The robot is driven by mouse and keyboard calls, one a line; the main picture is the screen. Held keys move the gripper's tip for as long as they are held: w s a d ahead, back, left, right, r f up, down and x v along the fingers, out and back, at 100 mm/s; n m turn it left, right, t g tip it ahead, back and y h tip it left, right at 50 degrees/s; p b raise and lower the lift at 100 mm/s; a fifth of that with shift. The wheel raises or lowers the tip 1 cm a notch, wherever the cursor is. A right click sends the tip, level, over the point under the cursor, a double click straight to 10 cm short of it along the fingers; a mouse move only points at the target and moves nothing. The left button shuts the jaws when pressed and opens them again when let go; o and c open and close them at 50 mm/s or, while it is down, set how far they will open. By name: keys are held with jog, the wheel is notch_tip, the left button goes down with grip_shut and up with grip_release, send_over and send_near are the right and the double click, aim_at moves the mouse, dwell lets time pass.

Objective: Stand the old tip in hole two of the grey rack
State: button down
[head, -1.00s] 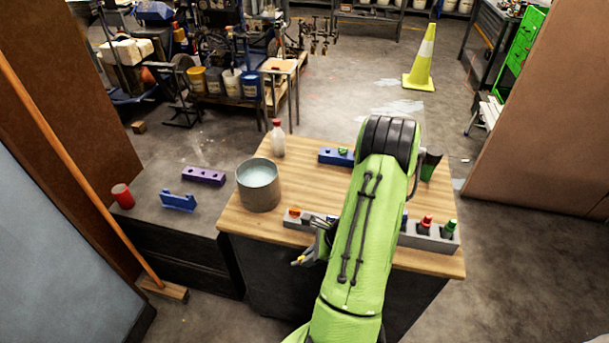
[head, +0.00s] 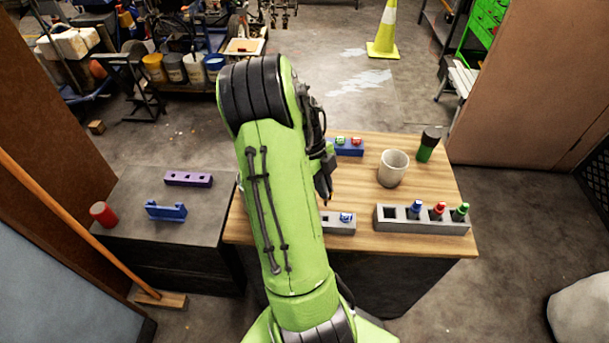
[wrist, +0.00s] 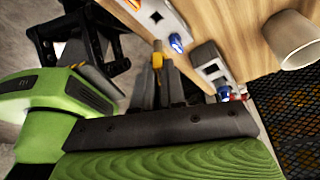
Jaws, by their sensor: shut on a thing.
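My gripper (wrist: 160,72) is shut on a slim yellow tip (wrist: 157,59) in the wrist view. In the head view, the dark end of my gripper (head: 326,190) shows beside my arm, above the back of a pale grey rack (head: 336,229); the held tip cannot be made out there. That rack bears a blue tip (head: 346,217), and my arm hides its left part. To the right, a longer grey rack (head: 422,227) has an open leftmost hole (head: 390,212), then blue (head: 416,208), red (head: 438,209) and green (head: 460,211) tips. The held tip is apart from both racks.
A blue rack (head: 349,150) with green and red pieces stands behind. A pale cup (head: 392,168) and a dark green-banded cylinder (head: 428,146) stand at the back right. A purple rack (head: 188,179), blue holder (head: 166,212) and red cylinder (head: 103,214) are on the left dark surface.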

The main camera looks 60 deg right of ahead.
aim_at(325, 203)
jog(key=shift+s+f, duration=0.3)
jog(key=shift+s, duration=0.05)
notch_tip(325, 203, down, 5)
jog(key=b, duration=0.4)
jog(key=shift+f, duration=0.15)
jog(key=shift+w, duration=0.1)
dwell(0.4)
jog(key=shift+f+b, duration=0.75)
jog(key=shift+b, duration=0.3)
dwell(1.0)
jog(key=shift+f+b, duration=0.3)
jog(key=shift+f, duration=0.05)
jog(key=shift+f+b, duration=0.75)
jog(key=c, duration=0.8)
grip_release()
jog(key=shift+r, duration=0.1)
